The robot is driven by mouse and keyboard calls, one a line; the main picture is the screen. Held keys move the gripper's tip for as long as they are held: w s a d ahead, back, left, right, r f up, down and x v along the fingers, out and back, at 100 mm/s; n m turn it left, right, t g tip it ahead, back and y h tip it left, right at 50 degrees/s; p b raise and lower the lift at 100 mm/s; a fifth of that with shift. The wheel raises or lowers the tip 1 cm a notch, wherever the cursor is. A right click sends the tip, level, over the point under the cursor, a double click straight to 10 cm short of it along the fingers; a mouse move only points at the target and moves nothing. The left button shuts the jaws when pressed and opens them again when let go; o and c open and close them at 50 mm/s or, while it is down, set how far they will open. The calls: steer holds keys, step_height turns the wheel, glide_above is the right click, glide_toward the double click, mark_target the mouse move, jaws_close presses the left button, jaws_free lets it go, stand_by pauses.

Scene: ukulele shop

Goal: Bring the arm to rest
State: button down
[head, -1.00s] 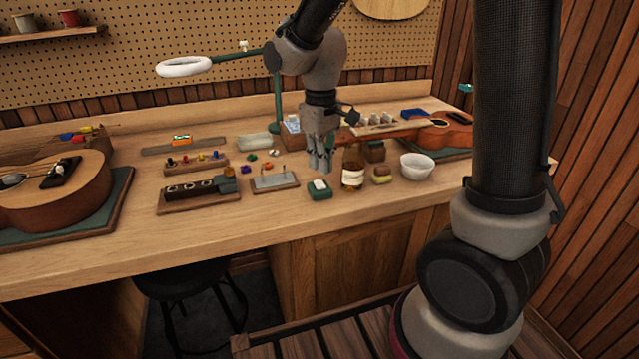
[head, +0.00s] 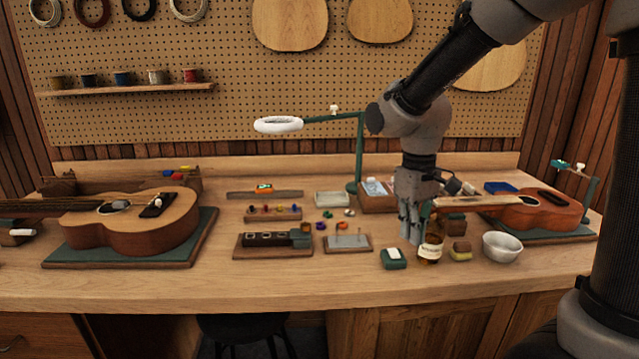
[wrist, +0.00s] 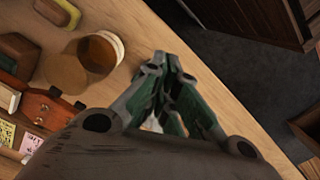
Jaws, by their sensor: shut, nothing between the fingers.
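My gripper (head: 409,234) points down over the right half of the workbench (head: 300,284), just left of a brown bottle with a pale label (head: 431,240). Its fingers are shut with nothing between them. In the wrist view the closed fingers (wrist: 169,62) show above the bench's front edge area, with the bottle (wrist: 78,76) to their left. I cannot tell whether the fingertips touch anything. My arm reaches in from the upper right.
A green box with a white top (head: 393,258) sits just in front of my gripper. A white bowl (head: 502,246) stands to the right. Ukuleles lie on mats at left (head: 130,222) and right (head: 540,211). A ring lamp (head: 278,124) stands behind. The front bench strip is clear.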

steer(key=s+d+r+m+t, duration=0.5)
steer(key=s+d+r, duration=0.5)
steer(key=s+d, duration=0.3)
steer(key=shift+s+d+r, duration=0.15)
steer(key=shift+s, duration=1.05)
steer(key=w+a+f+g, duration=0.1)
steer(key=w+a+g, duration=0.1)
steer(key=w+a, duration=0.5)
steer(key=w+a+f+g, duration=0.1)
steer(key=w+a+g, duration=0.1)
steer(key=w+a, duration=0.6)
steer(key=w, duration=0.7)
steer(key=shift+f, duration=0.15)
